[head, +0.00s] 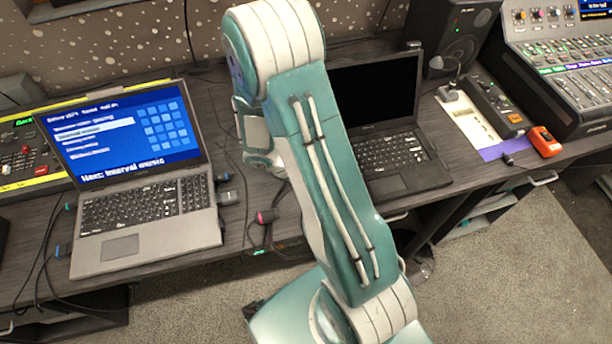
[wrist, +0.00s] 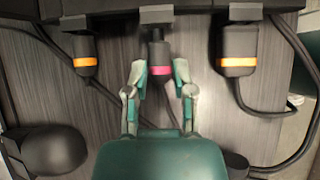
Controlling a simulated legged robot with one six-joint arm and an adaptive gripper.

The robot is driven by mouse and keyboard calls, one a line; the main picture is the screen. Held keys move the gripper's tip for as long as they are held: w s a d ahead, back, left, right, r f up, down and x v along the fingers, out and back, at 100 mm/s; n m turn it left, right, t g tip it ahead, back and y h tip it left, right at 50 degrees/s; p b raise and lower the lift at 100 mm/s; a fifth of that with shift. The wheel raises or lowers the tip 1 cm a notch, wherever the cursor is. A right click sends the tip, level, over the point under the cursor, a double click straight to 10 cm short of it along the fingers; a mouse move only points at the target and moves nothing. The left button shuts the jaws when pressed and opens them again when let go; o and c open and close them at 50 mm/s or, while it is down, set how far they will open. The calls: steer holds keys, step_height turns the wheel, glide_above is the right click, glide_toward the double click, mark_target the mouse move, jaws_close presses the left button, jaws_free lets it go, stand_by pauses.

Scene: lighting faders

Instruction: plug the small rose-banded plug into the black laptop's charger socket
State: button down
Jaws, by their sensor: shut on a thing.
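The black laptop (head: 385,150) stands open on the desk, screen dark; my arm hides its left side in the head view. In the wrist view, the small rose-banded plug (wrist: 159,56) sits between the fingertips of my gripper (wrist: 160,82), which is shut on it. The plug is black with a rose band at its rear and points at a dark edge (wrist: 110,17) with pale port surrounds. Its tip meets or nearly meets that edge; I cannot tell whether it is inside. The socket opening is hidden. My gripper's fingers are hidden in the head view.
Orange-banded plugs stand at the same edge, left (wrist: 86,50) and right (wrist: 238,48) of my gripper. Cables run close by. A grey laptop (head: 150,205) is on the left; another rose-banded plug (head: 265,217) lies near the desk's front. A speaker (head: 460,35) stands behind the black laptop.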

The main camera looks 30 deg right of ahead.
steer(key=shift+s+d, duration=0.2)
steer(key=shift+d, duration=0.5)
stand_by(1.2)
steer(key=shift+c, duration=1.9)
jaws_free()
steer(key=shift+d, duration=0.1)
steer(key=v, duration=1.2)
steer(key=shift+w, duration=0.1)
steer(key=s+a+r+m+t+y, duration=0.3)
steer(key=s+r+m, duration=0.4)
steer(key=r, duration=0.4)
steer(key=s+a+r+m+t+y, duration=0.3)
steer(key=s+r+m, duration=0.4)
steer(key=r, duration=0.4)
steer(key=shift+a+r+m+t+y, duration=0.3)
steer(key=shift+a+m+t, duration=0.1)
steer(key=shift+t, duration=0.3)
